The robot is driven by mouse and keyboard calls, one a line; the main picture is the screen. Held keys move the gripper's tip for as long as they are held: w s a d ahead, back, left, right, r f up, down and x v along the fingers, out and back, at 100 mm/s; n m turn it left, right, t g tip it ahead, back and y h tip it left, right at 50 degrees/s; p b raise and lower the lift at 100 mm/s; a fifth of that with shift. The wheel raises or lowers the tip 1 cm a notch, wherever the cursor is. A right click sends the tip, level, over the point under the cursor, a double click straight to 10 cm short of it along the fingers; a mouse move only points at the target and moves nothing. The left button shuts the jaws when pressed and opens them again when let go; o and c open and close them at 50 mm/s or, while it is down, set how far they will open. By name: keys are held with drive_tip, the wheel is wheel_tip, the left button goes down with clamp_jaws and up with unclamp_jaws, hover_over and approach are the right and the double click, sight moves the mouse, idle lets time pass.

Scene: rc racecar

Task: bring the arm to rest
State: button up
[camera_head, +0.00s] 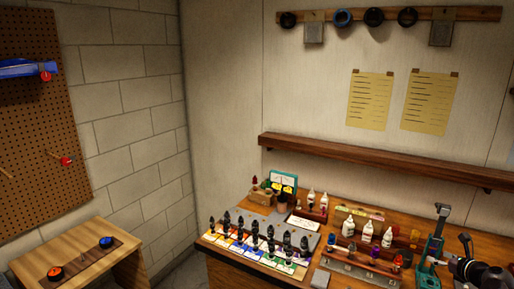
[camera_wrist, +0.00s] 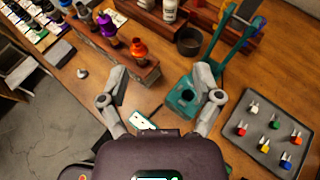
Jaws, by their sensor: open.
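My gripper (camera_wrist: 162,78) is open and empty in the wrist view, its two grey fingers spread apart above the wooden workbench. Its dark palm fills the bottom middle of that view. In the head view, the dark end of my arm shows at the lower right, partly cut off, beside a green stand (camera_head: 433,246). In the wrist view the green stand's base (camera_wrist: 178,104) lies beyond and between the fingers, close to the right finger. I cannot tell how much height separates them.
A wooden rack with purple and orange bottles (camera_wrist: 138,50) stands left of the fingers. A grey tray (camera_wrist: 262,150) with small coloured parts lies right. A dark round cup (camera_wrist: 189,42) stands behind. In the head view, several bottles and cards crowd the bench; a wall shelf (camera_head: 380,160) runs above.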

drive_tip(key=w+a+f+n+g+y+b, duration=0.1)
drive_tip(key=a+f+n+g+b, duration=0.1)
drive_tip(key=a+f+n, duration=0.45)
drive_tip(key=w+a+f+n+g+y+b, duration=0.1)
drive_tip(key=w+a+n+g, duration=0.2)
drive_tip(key=a, duration=0.7)
drive_tip(key=a+f+n+g+y+b, duration=0.1)
drive_tip(key=a+f+n+g+b, duration=0.1)
drive_tip(key=a+f+n, duration=0.35)
drive_tip(key=s+a+f+n+g+h+b, duration=0.1)
drive_tip(key=s+a+f+n+g, duration=0.1)
drive_tip(key=a+n, duration=0.4)
drive_tip(key=s+a+f+n+g+h+b, duration=0.2)
drive_tip(key=s+a+f+n, duration=0.1)
drive_tip(key=a+n, duration=0.3)
drive_tip(key=s+a+f+n+g+h+b, duration=0.1)
drive_tip(key=s+a+f+n+g, duration=0.1)
drive_tip(key=a+n, duration=0.5)
drive_tip(key=shift+s+a+f+h+b, duration=0.35)
drive_tip(key=shift+s+a+f, duration=0.35)
drive_tip(key=shift+s+a, duration=0.6)
drive_tip(key=shift+w+a, duration=0.2)
drive_tip(key=shift+w, duration=0.05)
